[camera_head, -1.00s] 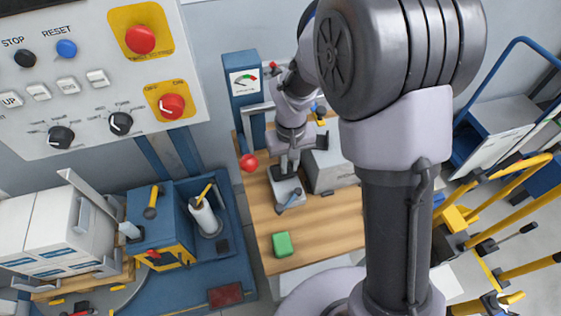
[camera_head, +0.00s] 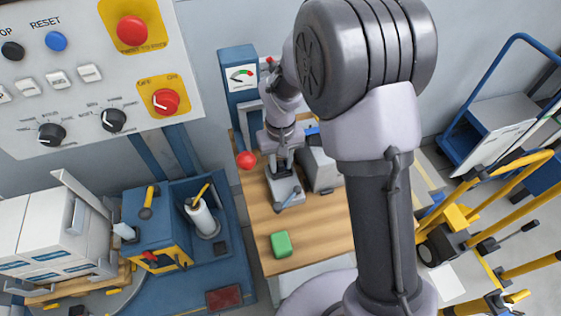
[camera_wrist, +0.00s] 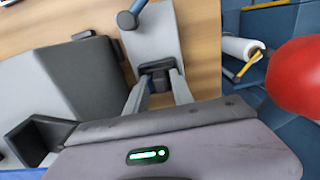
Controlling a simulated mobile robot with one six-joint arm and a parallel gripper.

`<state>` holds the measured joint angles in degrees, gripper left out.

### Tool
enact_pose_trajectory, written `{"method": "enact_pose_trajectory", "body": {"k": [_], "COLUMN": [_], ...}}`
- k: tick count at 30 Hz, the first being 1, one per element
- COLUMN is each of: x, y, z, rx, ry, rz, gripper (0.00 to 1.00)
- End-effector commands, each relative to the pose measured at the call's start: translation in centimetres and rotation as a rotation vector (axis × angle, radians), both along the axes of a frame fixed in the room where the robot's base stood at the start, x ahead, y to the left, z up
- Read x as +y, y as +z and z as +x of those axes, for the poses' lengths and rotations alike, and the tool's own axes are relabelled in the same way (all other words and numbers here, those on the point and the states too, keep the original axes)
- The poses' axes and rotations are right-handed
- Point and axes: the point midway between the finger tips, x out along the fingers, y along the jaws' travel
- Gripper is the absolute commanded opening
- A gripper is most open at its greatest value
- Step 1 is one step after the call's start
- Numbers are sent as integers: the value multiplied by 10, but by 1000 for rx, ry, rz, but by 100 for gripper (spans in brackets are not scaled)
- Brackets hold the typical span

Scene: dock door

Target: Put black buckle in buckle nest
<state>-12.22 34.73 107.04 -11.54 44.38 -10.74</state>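My gripper (camera_wrist: 160,82) points down at a pale grey fixture (camera_wrist: 150,32) in the wrist view. Its two light fingers stand on either side of the black buckle (camera_wrist: 157,76), which appears held between the fingertips. The buckle overlaps the fixture's near part, and whether it touches the surface is unclear. A distinct buckle nest cannot be made out; the fingers and buckle cover that part. In the head view my gripper (camera_head: 282,163) is over the same fixture (camera_head: 289,190) on the wooden table.
A blue-grey lever knob (camera_wrist: 127,20) rises at the fixture's far end. A grey box (camera_head: 321,168) stands close on the right in the head view. A red ball (camera_head: 246,160) is near the table's left edge. A green block (camera_head: 281,244) lies in front, with bare wood around it.

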Motion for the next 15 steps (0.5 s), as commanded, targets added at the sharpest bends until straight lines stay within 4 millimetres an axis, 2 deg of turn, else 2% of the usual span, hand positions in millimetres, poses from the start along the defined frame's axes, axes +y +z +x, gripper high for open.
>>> {"method": "enact_pose_trajectory", "body": {"k": [5, 15], "x": [0, 0], "y": [9, 101], "z": [0, 0], "rx": [-1, -3], "ry": [0, 0], "rz": [0, 1], "gripper": [37, 37]}}
